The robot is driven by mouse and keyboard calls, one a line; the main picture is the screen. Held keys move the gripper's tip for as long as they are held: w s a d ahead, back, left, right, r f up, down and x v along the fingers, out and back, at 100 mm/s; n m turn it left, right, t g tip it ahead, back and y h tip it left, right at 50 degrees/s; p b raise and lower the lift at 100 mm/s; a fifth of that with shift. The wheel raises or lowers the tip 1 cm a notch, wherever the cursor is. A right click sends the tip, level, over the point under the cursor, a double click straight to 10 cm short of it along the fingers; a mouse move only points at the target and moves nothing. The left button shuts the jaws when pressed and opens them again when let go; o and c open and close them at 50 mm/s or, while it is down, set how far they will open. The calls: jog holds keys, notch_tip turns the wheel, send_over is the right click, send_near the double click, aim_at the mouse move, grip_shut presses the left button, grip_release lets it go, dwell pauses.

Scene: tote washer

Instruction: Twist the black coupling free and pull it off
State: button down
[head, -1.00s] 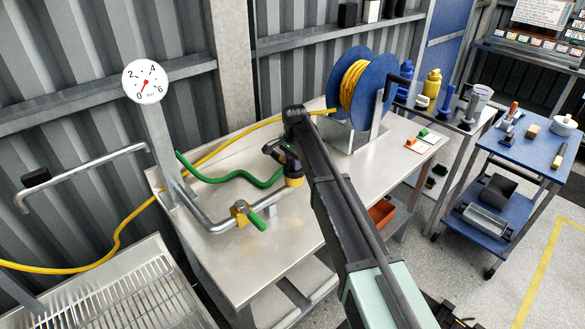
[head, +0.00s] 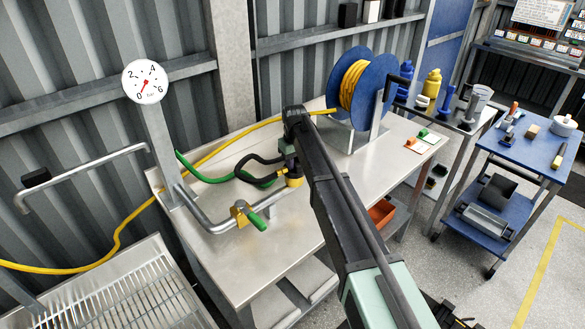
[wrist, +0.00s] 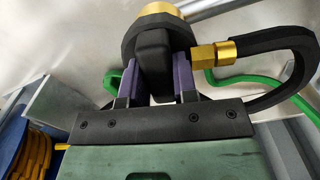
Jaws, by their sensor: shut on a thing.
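The black coupling (wrist: 153,45) sits between the purple-padded fingers of my gripper (wrist: 155,72) in the wrist view, and the fingers are shut on it. A brass-yellow ring (wrist: 150,14) lies at its far end. A brass fitting (wrist: 214,53) on its right side leads into a thick black hose (wrist: 300,45). In the head view my arm partly hides the coupling, and the yellow ring (head: 294,181) shows just under my gripper (head: 290,162). The black hose (head: 245,170) curves left from there. Whether the coupling is still joined to the pipe (head: 213,222) I cannot tell.
A valve with a green handle (head: 256,220) sits on the pipe, left of my gripper. A green hose (head: 205,180) lies behind on the steel bench (head: 265,262). A blue reel (head: 372,68) with yellow hose stands behind right. The bench front is clear.

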jog(key=n, duration=0.2)
jog(key=shift+n, duration=0.4)
notch_tip(320, 180, up, 5)
jog(key=p, duration=0.5)
jog(key=shift+r, duration=0.2)
